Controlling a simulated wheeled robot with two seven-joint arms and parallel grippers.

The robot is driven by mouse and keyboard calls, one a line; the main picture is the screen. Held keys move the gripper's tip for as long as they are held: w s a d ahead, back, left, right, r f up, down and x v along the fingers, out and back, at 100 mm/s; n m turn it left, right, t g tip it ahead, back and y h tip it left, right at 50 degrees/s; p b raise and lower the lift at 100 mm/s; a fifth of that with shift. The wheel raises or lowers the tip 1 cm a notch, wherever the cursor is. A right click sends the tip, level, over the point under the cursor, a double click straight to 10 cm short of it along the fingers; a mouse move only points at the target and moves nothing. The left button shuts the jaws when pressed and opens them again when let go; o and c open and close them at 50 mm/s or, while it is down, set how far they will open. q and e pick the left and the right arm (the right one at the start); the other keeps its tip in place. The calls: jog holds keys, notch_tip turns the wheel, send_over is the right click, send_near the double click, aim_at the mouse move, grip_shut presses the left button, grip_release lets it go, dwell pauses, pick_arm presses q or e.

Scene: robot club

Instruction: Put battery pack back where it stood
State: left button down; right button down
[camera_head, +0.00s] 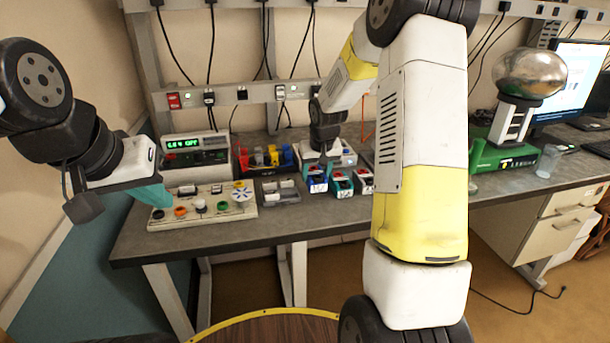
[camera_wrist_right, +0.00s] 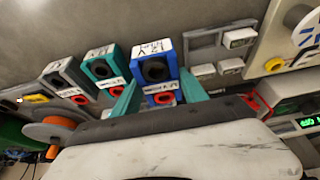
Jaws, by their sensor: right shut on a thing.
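The blue battery pack (camera_wrist_right: 154,62) with a white label, a black round socket and a red ring is between the teal fingers of my right gripper (camera_wrist_right: 158,97) in the right wrist view. In the head view the blue pack (camera_head: 317,184) is at the left end of a row at the bench's front. My right gripper (camera_head: 325,152) reaches down behind it, its fingers mostly hidden. I cannot tell whether the pack touches the bench. A teal pack (camera_head: 341,186) and a grey pack (camera_head: 364,181) stand beside it. My left gripper (camera_head: 150,196) is above the bench's left end; its opening is unclear.
A grey compartment tray (camera_head: 279,196) lies left of the packs. Further left are a panel with coloured knobs (camera_head: 202,215) and a meter with a green display (camera_head: 195,150). A bin of coloured parts (camera_head: 264,160) stands behind. Bare bench lies in front of the packs.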

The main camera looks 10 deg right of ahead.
aim_at(317, 177)
jog(key=shift+w+d+f, duration=0.15)
jog(key=shift+w+f, duration=0.05)
jog(key=shift+w, duration=0.15)
jog(key=shift+f, duration=1.55)
jog(key=shift+f, duration=0.2)
jog(key=c, duration=0.6)
grip_release()
jog(key=v, duration=1.3)
jog(key=s+a+r, duration=0.1)
jog(key=s+r, duration=0.2)
jog(key=s, duration=0.6)
jog(key=s+a+r+t+y, duration=0.1)
jog(key=s+r, duration=0.3)
jog(key=s, duration=0.5)
jog(key=s+a+r+y, duration=0.1)
jog(key=s+a+r, duration=0.2)
jog(key=s, duration=0.6)
jog(key=shift+s+r+t, duration=0.2)
jog(key=shift+s+t, duration=0.1)
